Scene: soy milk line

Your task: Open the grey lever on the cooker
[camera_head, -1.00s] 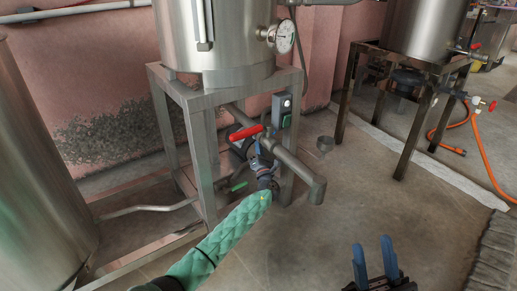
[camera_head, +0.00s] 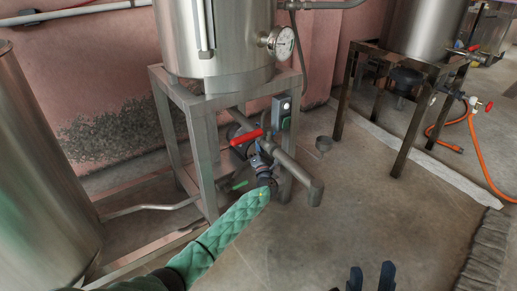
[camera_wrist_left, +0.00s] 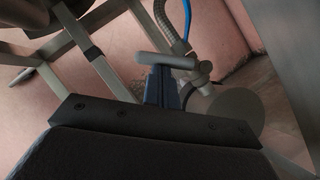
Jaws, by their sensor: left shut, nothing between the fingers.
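The cooker (camera_head: 222,45) is a steel tank with a dial gauge on a metal stand. A red lever (camera_head: 246,136) and a grey pipe (camera_head: 297,170) sit low at the stand's front; I cannot pick out a grey lever there. My left gripper (camera_head: 259,161), at the end of the green-sleeved arm, is close to this pipework. In the left wrist view, a grey lever-like bar (camera_wrist_left: 167,60) lies across the tips of my shut blue fingers (camera_wrist_left: 161,84); contact is unclear. My right gripper (camera_head: 371,276) is open and empty at the bottom edge, partly cut off.
A control box with a green button (camera_head: 283,112) is on the stand's right leg. A big steel vessel (camera_head: 40,170) stands at left. Another tank on a dark stand (camera_head: 345,105) and an orange hose (camera_head: 478,150) are at right. The floor (camera_head: 340,225) between is clear.

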